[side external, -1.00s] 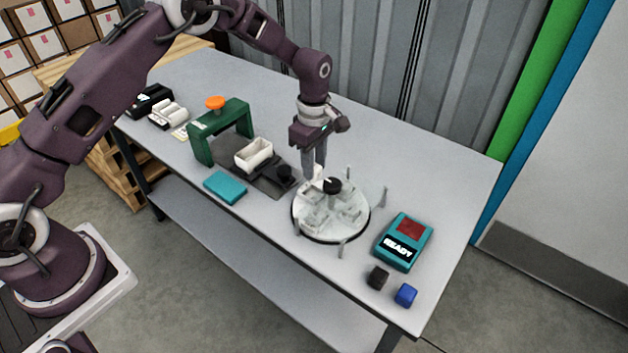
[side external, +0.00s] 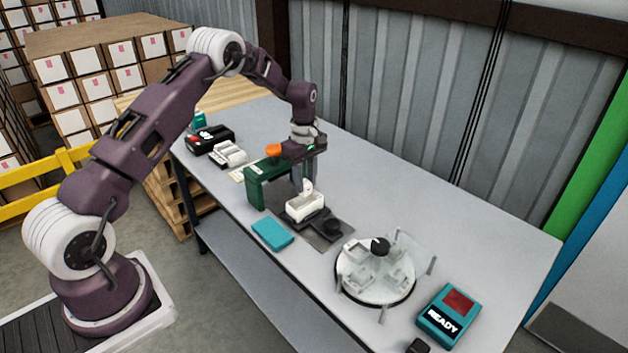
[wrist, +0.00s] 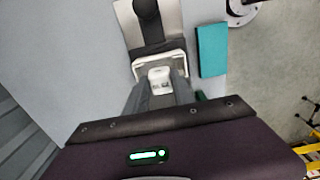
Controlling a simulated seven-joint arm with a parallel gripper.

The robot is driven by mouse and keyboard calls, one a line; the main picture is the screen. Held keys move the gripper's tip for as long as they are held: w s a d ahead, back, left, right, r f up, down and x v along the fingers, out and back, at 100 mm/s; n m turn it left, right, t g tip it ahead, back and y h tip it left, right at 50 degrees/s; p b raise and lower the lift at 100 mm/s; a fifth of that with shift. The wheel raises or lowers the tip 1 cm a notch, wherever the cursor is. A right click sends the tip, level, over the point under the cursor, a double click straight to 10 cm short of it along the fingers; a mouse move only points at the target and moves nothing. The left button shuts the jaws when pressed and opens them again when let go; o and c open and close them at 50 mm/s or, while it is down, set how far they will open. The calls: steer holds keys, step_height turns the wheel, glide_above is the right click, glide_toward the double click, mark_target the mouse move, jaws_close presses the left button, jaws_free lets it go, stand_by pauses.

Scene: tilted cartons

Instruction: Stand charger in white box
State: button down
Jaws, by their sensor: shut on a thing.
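The white box (side external: 300,210) is a small open-topped carton on a dark plate beside the green arch. The charger (side external: 307,187) is a small white piece held in my gripper (side external: 306,182), just above or at the open top of the box. In the wrist view the charger (wrist: 160,80) sits between my two grey fingers (wrist: 160,92), in front of the rim of the white box (wrist: 140,68). My gripper is shut on the charger. I cannot tell whether its lower end touches the box floor.
The green arch (side external: 258,187) with an orange knob (side external: 274,150) stands close to the left of my gripper. A teal block (side external: 272,234) lies in front. A round turntable (side external: 350,284) with clear dividers and a teal READY device (side external: 447,312) are to the right. The back right table is clear.

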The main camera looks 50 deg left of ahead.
steer(key=shift+f, duration=2.95)
steer(key=shift+f, duration=0.2)
steer(key=c, duration=1)
jaws_free()
steer(key=c, duration=0.3)
steer(key=shift+c, duration=0.2)
steer(key=shift+r, duration=4)
